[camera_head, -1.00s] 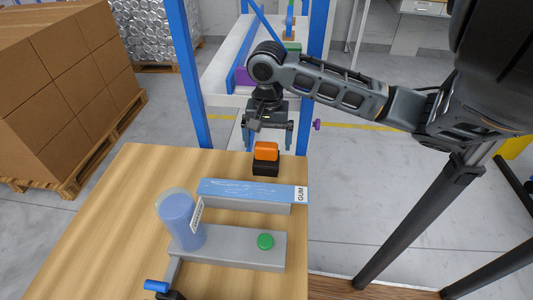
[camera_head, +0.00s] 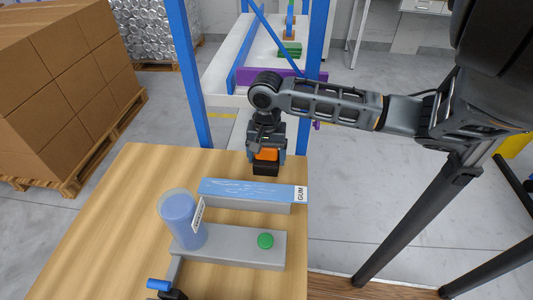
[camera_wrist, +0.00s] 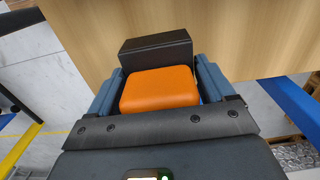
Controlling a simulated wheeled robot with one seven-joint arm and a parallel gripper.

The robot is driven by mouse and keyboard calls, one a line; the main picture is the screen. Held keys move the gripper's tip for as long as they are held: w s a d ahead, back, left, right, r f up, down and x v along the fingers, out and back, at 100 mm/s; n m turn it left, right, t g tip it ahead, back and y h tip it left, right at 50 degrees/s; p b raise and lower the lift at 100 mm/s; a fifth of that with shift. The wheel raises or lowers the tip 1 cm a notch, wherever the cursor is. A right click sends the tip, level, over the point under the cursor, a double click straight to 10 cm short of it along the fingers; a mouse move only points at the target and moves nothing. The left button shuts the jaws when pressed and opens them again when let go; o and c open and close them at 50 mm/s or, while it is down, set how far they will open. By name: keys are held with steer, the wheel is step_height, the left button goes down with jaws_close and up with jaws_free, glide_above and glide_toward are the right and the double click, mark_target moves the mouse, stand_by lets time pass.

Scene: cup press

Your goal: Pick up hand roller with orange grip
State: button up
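The hand roller shows as an orange grip (camera_head: 266,154) over a dark block-shaped part (camera_head: 266,169), near the far right edge of the wooden table. In the wrist view its orange grip (camera_wrist: 160,89) lies between the two blue-grey fingers, with the black part (camera_wrist: 157,50) beyond the fingertips. My gripper (camera_head: 266,157) is down over the roller from behind, one finger on each side of the grip. The fingers look spread, very near the grip's sides. Whether they touch it is hard to tell. The roller rests on the table.
In front of the roller lies a blue-topped bar labelled GUM (camera_head: 245,190). Nearer are a grey base with a green button (camera_head: 265,241), a blue cup (camera_head: 178,219) and a blue-handled lever (camera_head: 158,285). The table's left part (camera_head: 110,220) is clear. A blue-framed rack (camera_head: 190,70) stands behind.

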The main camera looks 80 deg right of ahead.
steer(key=c, duration=0.9)
